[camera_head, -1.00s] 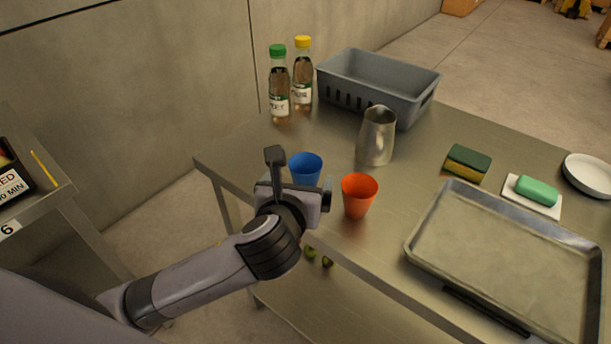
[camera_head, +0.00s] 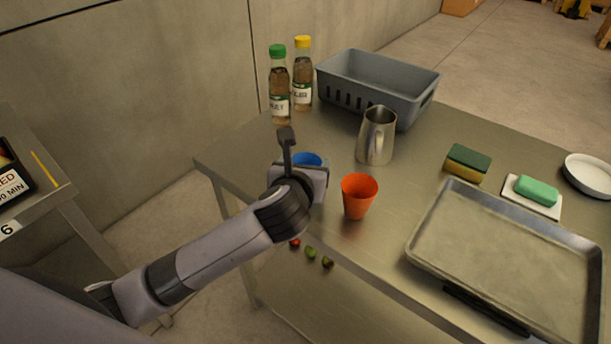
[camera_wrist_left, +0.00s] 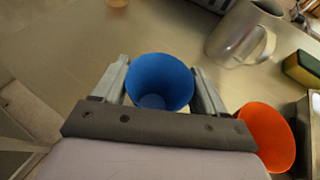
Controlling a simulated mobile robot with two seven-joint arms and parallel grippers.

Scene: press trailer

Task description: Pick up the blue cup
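The blue cup (camera_head: 308,159) stands upright on the steel table near its left edge, its lower part hidden behind my left gripper (camera_head: 305,154). In the left wrist view, the blue cup (camera_wrist_left: 160,82) is empty and sits between the two grey fingers of my left gripper (camera_wrist_left: 160,68). The fingers are apart, one on each side of the cup; I cannot tell whether either touches it. My right gripper is not in view.
An orange cup (camera_head: 358,197) stands close to the right of my left gripper. A metal pitcher (camera_head: 377,137), grey basket (camera_head: 380,105) and two bottles (camera_head: 279,88) are behind. A tray (camera_head: 510,255), sponge (camera_head: 467,165) and soap (camera_head: 536,189) are right.

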